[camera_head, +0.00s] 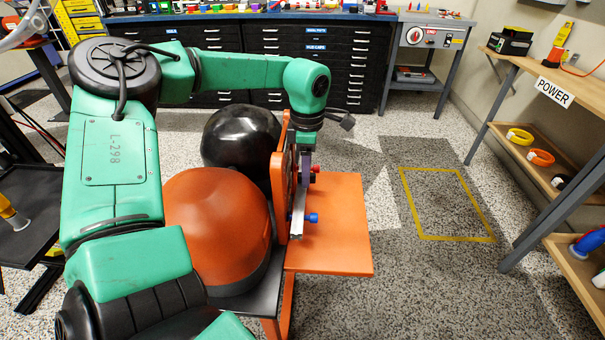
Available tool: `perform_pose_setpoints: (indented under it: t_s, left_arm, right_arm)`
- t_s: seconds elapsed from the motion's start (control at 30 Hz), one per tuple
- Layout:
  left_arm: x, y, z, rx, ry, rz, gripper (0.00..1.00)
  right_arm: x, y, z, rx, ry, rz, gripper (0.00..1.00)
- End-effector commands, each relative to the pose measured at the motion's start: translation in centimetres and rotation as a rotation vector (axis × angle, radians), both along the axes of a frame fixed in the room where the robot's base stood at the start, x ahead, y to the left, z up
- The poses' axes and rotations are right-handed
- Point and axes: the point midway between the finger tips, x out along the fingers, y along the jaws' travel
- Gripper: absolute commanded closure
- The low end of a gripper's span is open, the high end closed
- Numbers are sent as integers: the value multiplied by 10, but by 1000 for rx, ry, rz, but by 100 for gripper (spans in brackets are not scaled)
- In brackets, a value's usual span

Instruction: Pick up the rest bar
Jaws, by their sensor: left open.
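A narrow silver bar (298,218), which looks like the rest bar, stands roughly upright along the right face of an orange upright panel (282,190). A blue knob (312,218) and a red knob (315,169) stick out to the right near it. My left gripper (304,158) is open and points down at the upper end of the bar. Its fingers are small and dark here, and I cannot tell whether they touch the bar. The panel and wrist hide part of this spot. My right gripper is not in view.
An orange plate (345,235) extends right of the panel. A large orange dome (215,220) and a black dome (240,140) stand left of it. A wooden shelf bench (545,85) is at right. Floor with a yellow-taped rectangle (448,238) is clear.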

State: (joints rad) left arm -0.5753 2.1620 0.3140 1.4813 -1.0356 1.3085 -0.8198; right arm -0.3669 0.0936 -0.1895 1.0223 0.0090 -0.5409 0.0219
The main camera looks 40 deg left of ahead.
Motion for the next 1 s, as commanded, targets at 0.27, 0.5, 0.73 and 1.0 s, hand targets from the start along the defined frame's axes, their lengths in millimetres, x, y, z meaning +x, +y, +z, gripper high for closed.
perform_pose_setpoints:
  t_s: [0.27, 0.5, 0.73, 1.0]
  left_arm:
    - [0, 0, 1, 0, 0, 0, 100]
    - [0, 0, 1, 0, 0, 0, 100]
    - [0, 0, 1, 0, 0, 0, 100]
    - [0, 0, 1, 1, -1, 0, 100]
  right_arm:
    - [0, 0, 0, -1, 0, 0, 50]
    - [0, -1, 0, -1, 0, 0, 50]
    - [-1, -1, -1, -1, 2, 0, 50]
    - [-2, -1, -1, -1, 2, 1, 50]
